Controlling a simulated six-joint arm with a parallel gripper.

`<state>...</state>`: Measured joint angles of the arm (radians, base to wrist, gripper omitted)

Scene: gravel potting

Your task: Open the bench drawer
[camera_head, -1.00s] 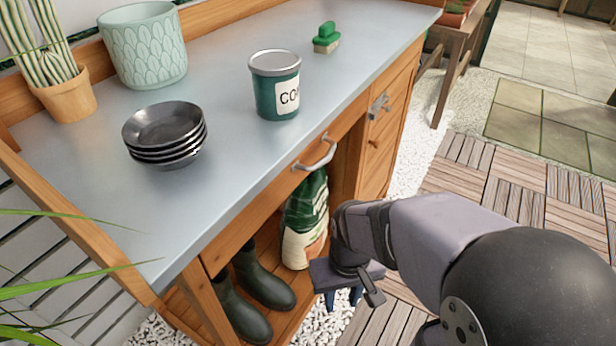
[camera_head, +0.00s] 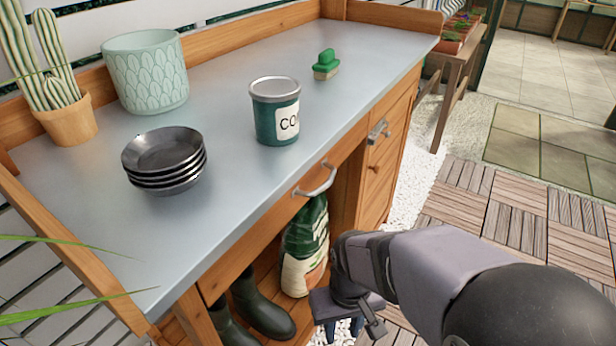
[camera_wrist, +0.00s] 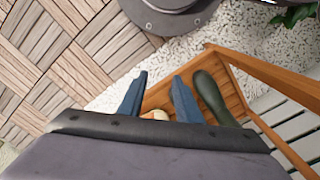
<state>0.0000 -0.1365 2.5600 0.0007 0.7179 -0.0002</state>
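The bench drawer (camera_head: 262,233) is a wooden front under the grey bench top, and it looks shut. Its curved metal handle (camera_head: 316,181) sticks out near the drawer's right end. My gripper (camera_head: 343,328) is in front of the bench, lower than the handle and apart from it, pointing down. In the wrist view my gripper (camera_wrist: 158,98) shows two blue fingers spread apart with nothing held between them. The handle is not seen in the wrist view.
On the bench top (camera_head: 225,115) stand a green tin (camera_head: 274,112), stacked dark saucers (camera_head: 164,162), a patterned pot (camera_head: 146,72), a potted cactus (camera_head: 66,118) and a green brush (camera_head: 326,65). A bag (camera_head: 304,250) and boots (camera_head: 262,305) stand below. A cupboard latch (camera_head: 377,132) is at right.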

